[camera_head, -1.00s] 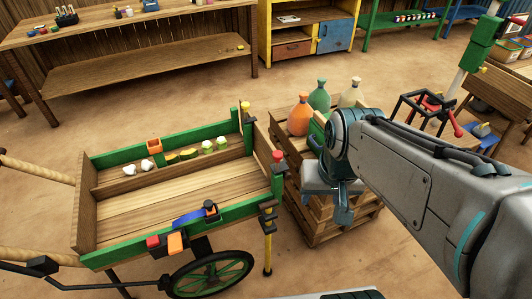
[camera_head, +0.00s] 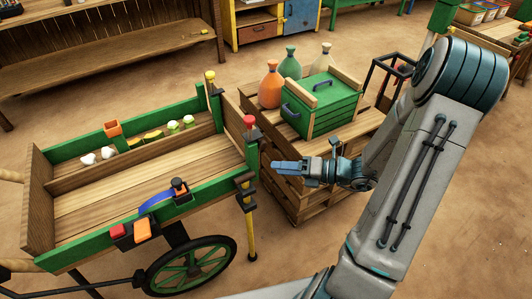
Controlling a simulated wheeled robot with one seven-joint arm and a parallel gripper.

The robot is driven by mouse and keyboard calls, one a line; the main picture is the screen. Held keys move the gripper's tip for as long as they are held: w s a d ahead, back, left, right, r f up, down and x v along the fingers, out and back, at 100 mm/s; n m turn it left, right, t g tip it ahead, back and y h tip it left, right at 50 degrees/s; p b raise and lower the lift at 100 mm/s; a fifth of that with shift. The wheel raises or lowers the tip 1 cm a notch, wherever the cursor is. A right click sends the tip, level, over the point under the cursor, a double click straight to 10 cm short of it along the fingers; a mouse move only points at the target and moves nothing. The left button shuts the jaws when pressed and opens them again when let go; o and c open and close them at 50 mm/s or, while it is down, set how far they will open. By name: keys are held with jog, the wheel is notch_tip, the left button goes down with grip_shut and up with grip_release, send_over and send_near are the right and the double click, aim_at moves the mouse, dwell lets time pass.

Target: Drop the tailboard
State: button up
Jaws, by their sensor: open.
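The green and wooden cart (camera_head: 75,225) stands at left. Its right end is closed by an upright wooden tailboard (camera_head: 234,112) between a yellow-topped post (camera_head: 210,76) and a red-topped post (camera_head: 249,121). Dark metal fittings (camera_head: 246,192) sit on the near corner below the red top. My gripper (camera_head: 278,166) is open and empty, to the right of the near corner of the tailboard. Its fingers point left towards the cart and appear apart from it. Finger spacing is hard to see from this angle.
A wooden crate stack (camera_head: 310,200) stands right of the cart, with a green box (camera_head: 322,106) and orange, green and cream sacks (camera_head: 271,84) on top. A yellow prop leg (camera_head: 250,235) stands under the near corner.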

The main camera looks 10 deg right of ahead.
aim_at(265, 146)
jog(key=w+d+f+m+t+h+b, duration=0.2)
jog(key=w+d+f+m+t, duration=0.35)
jog(key=m, duration=0.45)
jog(key=shift+t, duration=0.45)
jog(key=b+x, duration=0.1)
jog(key=x, duration=1)
jog(key=shift+w, duration=0.1)
grip_shut()
